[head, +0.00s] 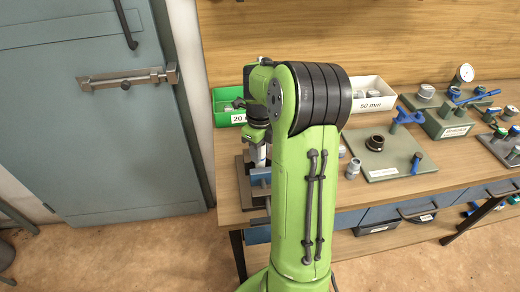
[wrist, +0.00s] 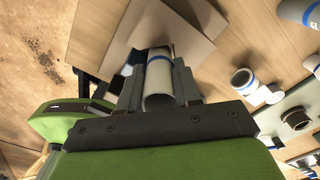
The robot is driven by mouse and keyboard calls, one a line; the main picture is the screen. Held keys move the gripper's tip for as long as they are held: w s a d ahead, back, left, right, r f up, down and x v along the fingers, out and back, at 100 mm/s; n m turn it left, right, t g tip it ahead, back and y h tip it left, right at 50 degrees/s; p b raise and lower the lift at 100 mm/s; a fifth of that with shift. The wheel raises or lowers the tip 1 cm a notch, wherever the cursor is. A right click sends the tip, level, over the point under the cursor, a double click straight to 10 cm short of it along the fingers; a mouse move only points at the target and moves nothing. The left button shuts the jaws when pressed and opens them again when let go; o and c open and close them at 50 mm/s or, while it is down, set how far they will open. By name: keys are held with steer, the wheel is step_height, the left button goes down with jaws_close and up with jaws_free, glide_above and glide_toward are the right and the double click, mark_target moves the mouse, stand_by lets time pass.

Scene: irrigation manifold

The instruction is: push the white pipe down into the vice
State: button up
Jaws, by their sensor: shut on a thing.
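The white pipe (head: 257,156) stands roughly upright below my gripper (head: 257,134) in the head view. In the wrist view the white pipe (wrist: 159,78), with a blue band, lies between the two fingers of my gripper (wrist: 159,92), which is shut on it. The vice (head: 260,177), with blue parts on a dark base, is directly under the pipe at the bench's left end. The pipe's lower end meets the blue parts; I cannot tell how deep it sits. My arm hides the vice's right side.
A green bin (head: 228,118) and a white bin marked 50 mm (head: 373,106) stand behind. A grey plate with a dark ring (head: 380,165) and loose fittings (head: 353,168) lie to the right. A grey door (head: 90,130) is left of the bench (head: 228,205).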

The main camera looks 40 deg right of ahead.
steer(key=shift+f, duration=0.1)
stand_by(0.3)
steer(key=shift+f+b, duration=0.3)
steer(key=shift+b, duration=0.05)
steer(key=shift+f, duration=0.1)
steer(key=shift+f+b, duration=0.45)
steer(key=shift+s+a, duration=0.1)
steer(key=shift+s, duration=0.05)
